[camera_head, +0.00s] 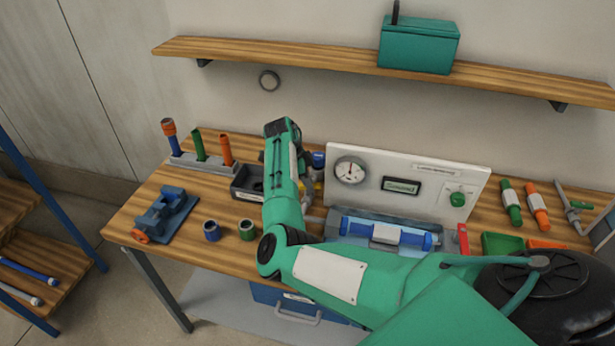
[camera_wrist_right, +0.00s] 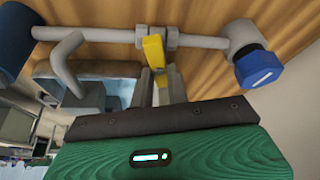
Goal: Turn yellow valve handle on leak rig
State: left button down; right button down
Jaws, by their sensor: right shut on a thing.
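The leak rig (camera_head: 385,234) stands on the workbench, with a white back panel behind it. In the right wrist view a grey pipe (camera_wrist_right: 100,34) crosses the top. The yellow valve handle (camera_wrist_right: 154,54) hangs from a fitting on this pipe. My right gripper (camera_wrist_right: 160,80) is shut on the lower end of the handle, with one grey finger on each side. A blue cap (camera_wrist_right: 259,68) sits on the pipe's right end. In the head view my right arm hides most of the handle and the fingertips. My left gripper is not in view.
The panel (camera_head: 410,165) carries a round gauge (camera_head: 350,171) and a green knob (camera_head: 457,199). A dark bin (camera_head: 247,184) stands left of my arm. A blue clamp (camera_head: 165,214) and two small rings lie at the bench's left. A shelf (camera_head: 280,53) hangs above.

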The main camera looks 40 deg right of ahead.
jog(key=n+p, duration=0.1)
jog(key=n+t, duration=0.1)
jog(key=n+p, duration=0.1)
jog(key=shift+r+n+p, duration=0.25)
jog(key=shift+n+p, duration=0.1)
jog(key=shift+n, duration=0.05)
jog(key=n+t+p, duration=0.1)
jog(key=n+p, duration=0.2)
jog(key=shift+n+t+h, duration=0.3)
jog(key=shift+t, duration=0.1)
jog(key=n+t+p, duration=0.1)
jog(key=n+p, duration=0.2)
jog(key=n, duration=0.1)
jog(key=shift+t+p, duration=0.3)
jog(key=shift+f+n+t+y+p, duration=0.1)
jog(key=shift+n+t+y+p, duration=0.4)
jog(key=shift+n+p, duration=0.8)
jog(key=shift+n, duration=0.4)
jog(key=c, duration=1.4)
grip_release()
jog(key=shift+f, duration=0.1)
jog(key=shift+o, duration=0.2)
